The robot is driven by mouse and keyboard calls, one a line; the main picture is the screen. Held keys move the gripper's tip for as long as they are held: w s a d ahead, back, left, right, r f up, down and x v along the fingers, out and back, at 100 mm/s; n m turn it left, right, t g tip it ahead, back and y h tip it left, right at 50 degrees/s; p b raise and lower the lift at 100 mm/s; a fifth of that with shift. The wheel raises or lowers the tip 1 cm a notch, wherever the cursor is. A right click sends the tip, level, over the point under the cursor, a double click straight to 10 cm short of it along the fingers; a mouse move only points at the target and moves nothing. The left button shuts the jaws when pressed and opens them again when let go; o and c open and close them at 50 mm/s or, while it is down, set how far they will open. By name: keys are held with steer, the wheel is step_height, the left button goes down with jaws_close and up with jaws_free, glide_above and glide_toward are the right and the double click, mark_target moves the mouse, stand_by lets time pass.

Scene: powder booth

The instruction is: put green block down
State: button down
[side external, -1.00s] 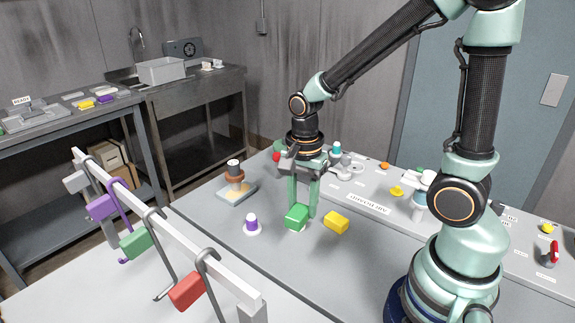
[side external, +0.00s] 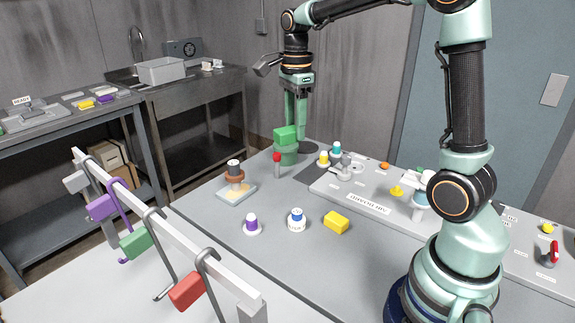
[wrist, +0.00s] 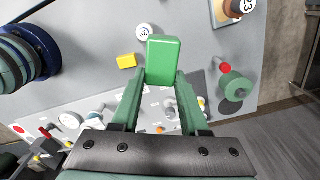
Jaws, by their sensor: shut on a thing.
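The green block (side external: 285,134) is held between the fingertips of my gripper (side external: 296,124), raised at the far end of the table. It also shows in the wrist view (wrist: 163,58), standing out between the two fingers of my gripper (wrist: 161,78). In the side view the block overlaps the top of a round green pot (side external: 286,155). In the wrist view the pot (wrist: 237,89) is to the right, apart from the block in the picture. I cannot tell the height of the block above the table.
A red-topped post (side external: 277,163) stands close to the pot. A brown-and-black piece on a pale tray (side external: 236,190), a purple knob (side external: 251,223), a blue knob on a white disc (side external: 296,220) and a yellow block (side external: 337,222) are nearer. A labelled board (side external: 385,207) lies right.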

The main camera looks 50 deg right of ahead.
steer(key=w+d+m, duration=0.4)
steer(key=d+m, duration=0.1)
steer(key=d, duration=0.4)
steer(key=m, duration=0.4)
glide_above(315, 177)
step_height(315, 177, down, 2)
step_height(315, 177, down, 20)
steer(key=shift+r, duration=0.2)
steer(key=shift+f, duration=0.2)
steer(key=shift+c, duration=2.1)
jaws_free()
steer(key=shift+r, duration=0.1)
